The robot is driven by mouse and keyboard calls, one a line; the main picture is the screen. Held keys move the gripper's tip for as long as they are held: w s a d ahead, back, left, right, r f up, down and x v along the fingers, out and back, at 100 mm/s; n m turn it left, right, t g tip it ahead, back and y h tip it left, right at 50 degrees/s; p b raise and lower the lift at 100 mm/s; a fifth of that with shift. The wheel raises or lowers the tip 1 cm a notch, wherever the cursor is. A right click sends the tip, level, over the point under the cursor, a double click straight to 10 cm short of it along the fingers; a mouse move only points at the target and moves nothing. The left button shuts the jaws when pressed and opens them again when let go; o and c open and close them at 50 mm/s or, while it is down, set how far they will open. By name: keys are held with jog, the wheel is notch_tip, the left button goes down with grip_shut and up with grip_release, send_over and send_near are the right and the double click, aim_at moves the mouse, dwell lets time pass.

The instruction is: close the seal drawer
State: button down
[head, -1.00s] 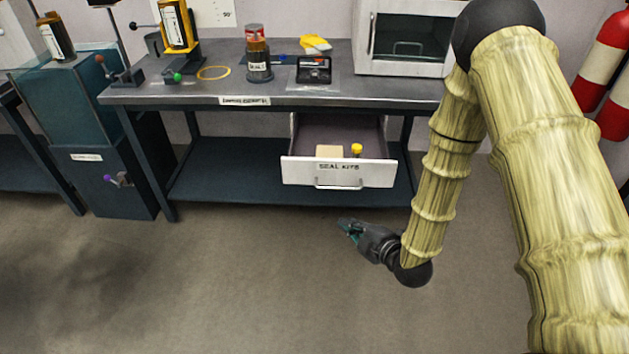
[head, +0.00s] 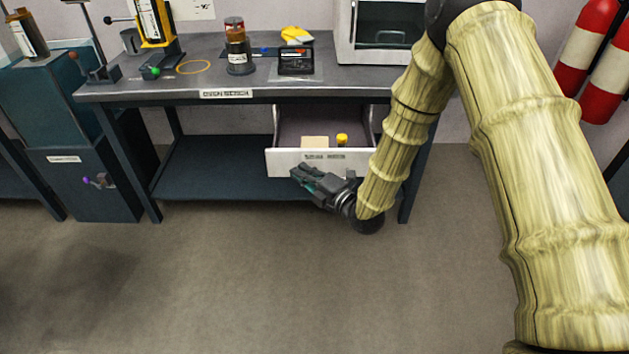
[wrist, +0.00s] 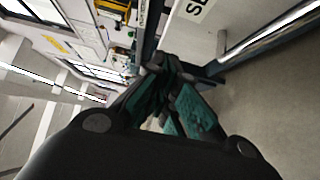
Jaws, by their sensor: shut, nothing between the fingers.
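The seal drawer (head: 283,163) is a white-fronted drawer hanging under the bench, pulled open. A tan block (head: 315,142) and a yellow-capped item (head: 342,139) lie inside it. My gripper (head: 298,174) is shut and empty, in front of the lower drawer front, covering its handle in the head view. In the wrist view, the drawer front (wrist: 193,32) with part of its label and a bar handle (wrist: 270,38) is beside my fingers (wrist: 170,85). I cannot tell whether the fingers touch the drawer.
The workbench (head: 130,90) holds a jar-like canister (head: 238,55), a small black stand (head: 296,60) and a white cabinet (head: 345,35). Red extinguishers (head: 605,95) hang at the right. A teal cabinet (head: 95,180) stands left. The floor in front is clear.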

jog(key=shift+w+a, duration=0.2)
jog(key=shift+w, duration=0.65)
jog(key=shift+w+a, duration=0.2)
jog(key=shift+w, duration=0.7)
jog(key=shift+w+a, duration=0.2)
jog(key=shift+w, duration=0.65)
